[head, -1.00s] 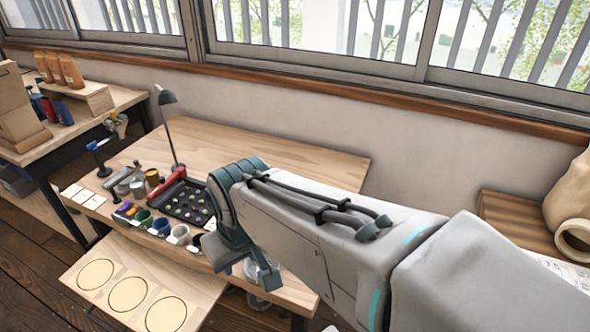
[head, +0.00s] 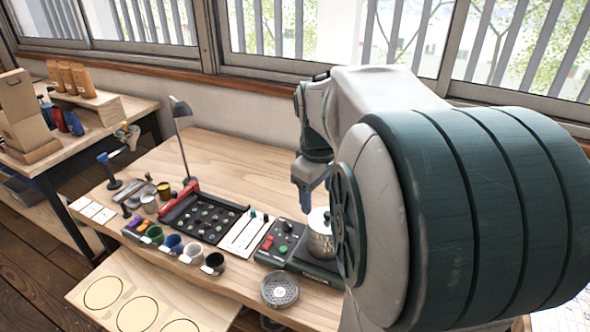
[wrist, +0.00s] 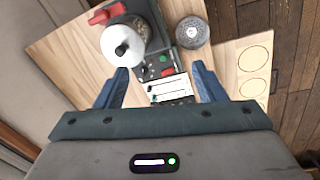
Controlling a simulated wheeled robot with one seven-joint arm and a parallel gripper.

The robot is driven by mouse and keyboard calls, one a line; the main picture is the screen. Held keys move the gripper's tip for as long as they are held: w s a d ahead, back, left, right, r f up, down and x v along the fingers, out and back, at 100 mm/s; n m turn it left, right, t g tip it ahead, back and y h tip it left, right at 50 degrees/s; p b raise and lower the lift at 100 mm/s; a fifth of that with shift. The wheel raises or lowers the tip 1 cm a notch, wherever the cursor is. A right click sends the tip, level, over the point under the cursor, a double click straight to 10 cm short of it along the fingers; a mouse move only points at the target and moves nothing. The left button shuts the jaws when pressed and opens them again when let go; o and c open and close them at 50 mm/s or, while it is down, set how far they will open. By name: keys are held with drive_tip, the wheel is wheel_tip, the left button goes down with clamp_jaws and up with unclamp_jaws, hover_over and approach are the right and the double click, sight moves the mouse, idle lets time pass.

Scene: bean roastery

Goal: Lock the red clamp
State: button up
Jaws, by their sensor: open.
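A red lever-like piece (wrist: 104,13), which looks like the red clamp, shows at the top of the wrist view, beside a metal pot with a white lid and black knob (wrist: 122,48). Whether it is locked I cannot tell. In the head view I cannot see it; my arm covers that area. My gripper (wrist: 161,80) is open and empty, its blue fingers spread above the table; the red piece lies beyond the left finger. In the head view my gripper (head: 308,190) hangs over the table, left of and above the pot (head: 320,232).
A control box with red and green buttons (head: 281,243) and a white slider panel (head: 243,233) lie left of the pot. A round mesh-topped container (head: 280,289) stands near the front edge. Cups, a red-edged tray (head: 205,216) and a lamp (head: 181,115) stand further left. The back of the table is clear.

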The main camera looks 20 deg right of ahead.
drive_tip(key=w+d+f+n+g+y, duration=0.1)
drive_tip(key=w+d+f+n, duration=0.15)
drive_tip(key=d, duration=1.15)
drive_tip(key=shift+n, duration=0.35)
drive_tip(key=f, duration=1.3)
drive_tip(key=shift+w, duration=0.2)
drive_tip(key=c, duration=1)
